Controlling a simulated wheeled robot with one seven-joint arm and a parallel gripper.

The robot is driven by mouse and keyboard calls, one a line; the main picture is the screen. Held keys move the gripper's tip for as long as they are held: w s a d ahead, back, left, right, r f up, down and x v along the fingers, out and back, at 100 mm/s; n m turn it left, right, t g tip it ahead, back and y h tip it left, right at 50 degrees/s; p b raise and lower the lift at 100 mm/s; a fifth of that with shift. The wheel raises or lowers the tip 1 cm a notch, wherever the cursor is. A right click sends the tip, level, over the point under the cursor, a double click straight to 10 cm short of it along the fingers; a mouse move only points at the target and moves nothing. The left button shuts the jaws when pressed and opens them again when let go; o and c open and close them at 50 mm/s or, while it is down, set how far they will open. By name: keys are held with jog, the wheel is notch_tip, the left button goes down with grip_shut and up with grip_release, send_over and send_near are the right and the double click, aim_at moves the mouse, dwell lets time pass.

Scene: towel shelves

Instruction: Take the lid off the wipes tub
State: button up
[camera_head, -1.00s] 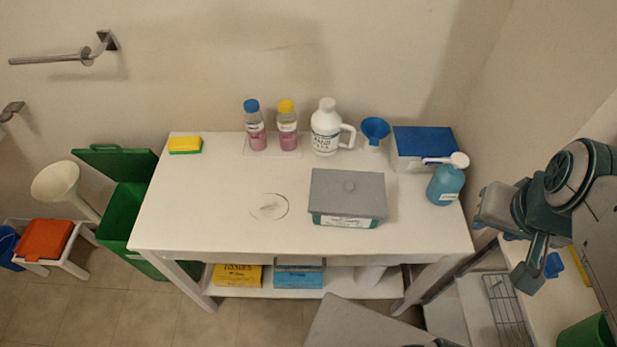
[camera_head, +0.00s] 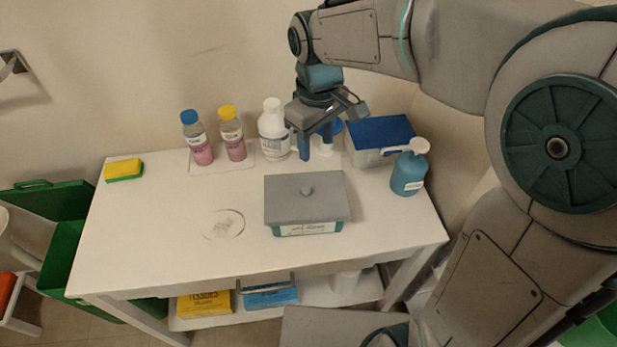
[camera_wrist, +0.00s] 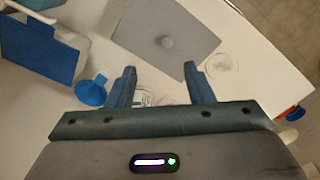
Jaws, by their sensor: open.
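The wipes tub (camera_head: 304,229) is a teal box with a white label, standing on the white table right of its middle. Its grey lid (camera_head: 290,203) lies flat on top, with a small round knob (camera_head: 307,191) at its centre. In the wrist view the grey lid (camera_wrist: 150,30) and knob (camera_wrist: 167,41) show beyond the fingertips. My gripper (camera_head: 316,146) is open and empty, pointing down behind the tub, near the white jug and blue funnel. Its two teal fingers show apart in the wrist view (camera_wrist: 160,75).
Behind the tub stand a white jug (camera_head: 273,132), a blue funnel (camera_wrist: 92,91) and a blue-lidded box (camera_head: 381,133). A teal pump bottle (camera_head: 408,175) is at the right. Two pink bottles (camera_head: 234,139) and a sponge (camera_head: 124,168) are left. The table's front left is clear.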

aim_at(306, 189)
jog(key=shift+n, duration=0.4)
jog(key=f, duration=0.5)
jog(key=a+f, duration=0.1)
jog(key=f, duration=0.4)
jog(key=a+f, duration=0.1)
jog(key=f, duration=0.4)
jog(key=shift+w+a+p, duration=0.1)
jog(key=shift+w+p, duration=0.25)
jog(key=shift+p, duration=0.05)
grip_shut()
